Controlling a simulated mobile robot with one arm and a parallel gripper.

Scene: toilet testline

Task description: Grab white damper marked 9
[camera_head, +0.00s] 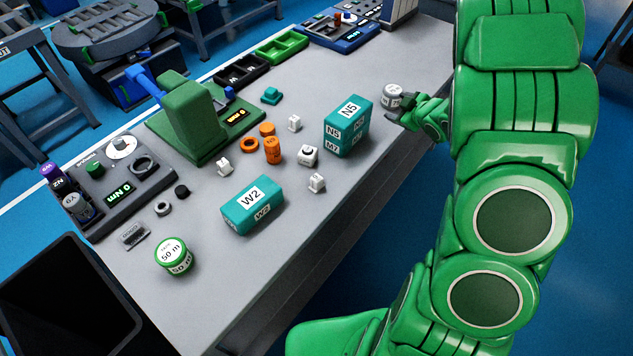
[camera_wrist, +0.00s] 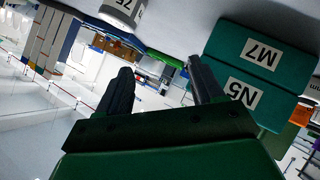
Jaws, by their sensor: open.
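Several small white parts stand on the grey table in the head view: one at the back (camera_head: 294,123), one at the left (camera_head: 223,168), a bulkier one with a dark spot (camera_head: 307,156), and one in front (camera_head: 317,183). I cannot read a 9 on any of them, so I cannot tell which is the damper. My gripper (camera_head: 408,108) is at the table's right edge, beside a white labelled cylinder (camera_head: 392,92). In the wrist view my gripper (camera_wrist: 159,67) has its two dark fingers apart with nothing between them. The cylinder (camera_wrist: 122,8) shows above the left finger.
A teal box marked N5 (camera_head: 352,110) stands between my gripper and the small white parts; it also shows in the wrist view (camera_wrist: 258,58). A teal box marked W2 (camera_head: 262,211), orange cylinders (camera_head: 272,150) and a green press (camera_head: 190,125) stand farther left. The front right table surface is clear.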

